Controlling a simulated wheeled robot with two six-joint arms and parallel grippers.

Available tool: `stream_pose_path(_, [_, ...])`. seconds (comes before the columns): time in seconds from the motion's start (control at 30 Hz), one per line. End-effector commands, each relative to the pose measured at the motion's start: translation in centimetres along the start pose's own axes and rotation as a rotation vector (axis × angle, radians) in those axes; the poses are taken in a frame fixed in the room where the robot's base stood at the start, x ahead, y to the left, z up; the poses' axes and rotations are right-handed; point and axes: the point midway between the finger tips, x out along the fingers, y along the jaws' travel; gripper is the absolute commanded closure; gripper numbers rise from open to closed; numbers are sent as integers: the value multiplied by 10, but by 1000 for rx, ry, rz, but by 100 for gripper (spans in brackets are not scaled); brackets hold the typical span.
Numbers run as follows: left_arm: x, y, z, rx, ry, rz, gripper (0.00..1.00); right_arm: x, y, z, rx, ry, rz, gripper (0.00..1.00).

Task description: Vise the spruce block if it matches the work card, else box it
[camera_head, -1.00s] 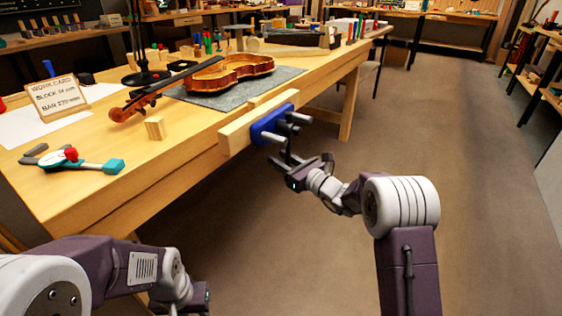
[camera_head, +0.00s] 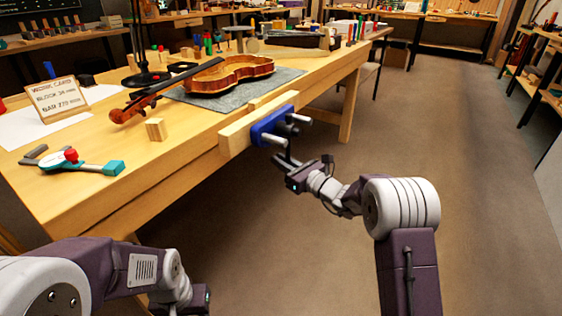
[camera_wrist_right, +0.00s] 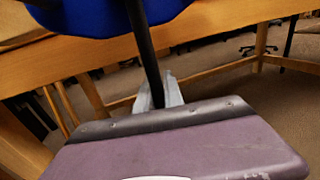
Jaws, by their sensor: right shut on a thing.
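The pale spruce block (camera_head: 155,130) stands on the bench at left, in front of the violin's scroll. The work card (camera_head: 57,97) leans behind it; it reads a block figure in mm, its digits blurred, and a bar of about 270 mm. The vise (camera_head: 268,126), with a blue jaw plate and wooden jaws, is on the bench's front edge. My right gripper (camera_head: 291,170) is shut on the dark vise handle (camera_head: 289,150), which also shows in the right wrist view (camera_wrist_right: 146,45). My left gripper (camera_head: 203,299) is low at the bottom, its fingers not clearly visible.
A violin (camera_head: 232,74) lies on a grey mat (camera_head: 205,101). A caliper-like tool (camera_head: 85,165) with a red knob and teal end lies near the bench's front left. Small blocks and tools stand farther back. The floor (camera_head: 455,150) right of the bench is open.

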Motion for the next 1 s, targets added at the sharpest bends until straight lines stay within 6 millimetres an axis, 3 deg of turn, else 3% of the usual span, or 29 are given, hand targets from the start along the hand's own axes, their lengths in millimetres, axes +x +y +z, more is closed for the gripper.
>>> stream_pose_path(0.7, [-1,0,0,0,0,0,64,0,1,0,3,2,1,100])
stream_pose_path(1.0, [-20,0,-2,0,0,0,64,-4,14,4,108,31,1,100])
